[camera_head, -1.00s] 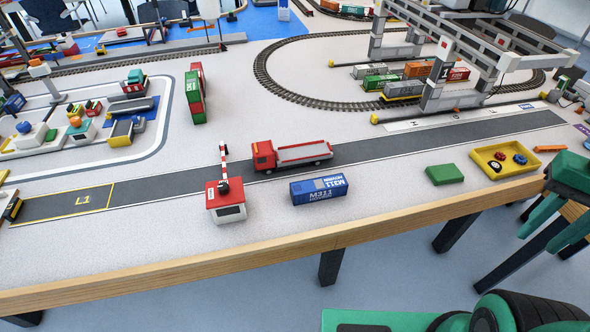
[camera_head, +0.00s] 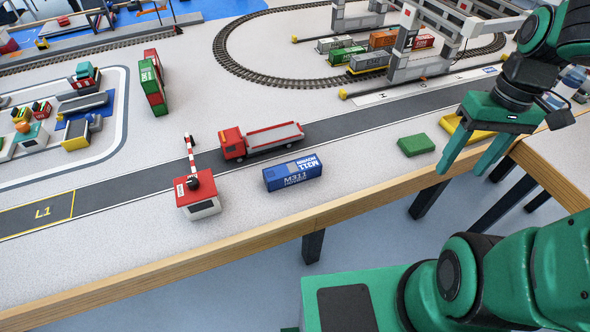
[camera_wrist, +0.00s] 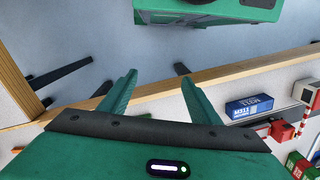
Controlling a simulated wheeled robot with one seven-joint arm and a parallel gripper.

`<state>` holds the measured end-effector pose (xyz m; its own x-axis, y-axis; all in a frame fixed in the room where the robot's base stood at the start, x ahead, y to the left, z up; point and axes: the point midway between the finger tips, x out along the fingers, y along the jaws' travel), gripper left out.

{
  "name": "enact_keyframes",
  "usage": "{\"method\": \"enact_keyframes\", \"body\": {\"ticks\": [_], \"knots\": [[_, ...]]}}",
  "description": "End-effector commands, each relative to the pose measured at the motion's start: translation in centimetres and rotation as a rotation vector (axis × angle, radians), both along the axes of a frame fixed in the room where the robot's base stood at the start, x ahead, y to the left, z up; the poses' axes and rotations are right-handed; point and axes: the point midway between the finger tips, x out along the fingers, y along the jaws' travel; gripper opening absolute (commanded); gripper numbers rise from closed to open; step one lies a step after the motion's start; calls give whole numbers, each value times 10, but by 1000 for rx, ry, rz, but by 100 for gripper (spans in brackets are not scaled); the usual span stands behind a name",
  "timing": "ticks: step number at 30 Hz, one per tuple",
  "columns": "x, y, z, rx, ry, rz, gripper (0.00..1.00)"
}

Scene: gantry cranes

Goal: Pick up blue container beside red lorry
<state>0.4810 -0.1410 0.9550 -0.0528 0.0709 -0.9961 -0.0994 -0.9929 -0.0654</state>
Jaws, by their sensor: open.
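The blue container (camera_head: 292,173), marked M311, lies on the table near its front edge, just in front of the red lorry (camera_head: 262,140) with an empty pale bed on the road. The container also shows in the wrist view (camera_wrist: 249,106), right of my fingers. My gripper (camera_head: 467,172) is open and empty, to the right of the container and apart from it, near the table's front edge. In the wrist view my two fingers (camera_wrist: 160,92) are spread with the table edge and floor beyond them.
A red-roofed gate house (camera_head: 198,197) with a raised striped barrier stands left of the container. A green block (camera_head: 416,145) and a yellow tray (camera_head: 466,132) are to its right. Gantry cranes and rail track stand behind. The table between container and green block is clear.

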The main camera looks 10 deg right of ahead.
Motion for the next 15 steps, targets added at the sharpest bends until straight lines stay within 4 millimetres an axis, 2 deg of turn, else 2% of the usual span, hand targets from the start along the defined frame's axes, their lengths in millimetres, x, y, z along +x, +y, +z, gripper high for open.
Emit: {"method": "enact_keyframes", "body": {"ticks": [1, 6, 15], "knots": [[13, 7, -9, 29, 14, 96, 57], [54, 36, -35, 153, 6, 427, 57], [109, 102, -84, 453, -112, 956, 57]]}}
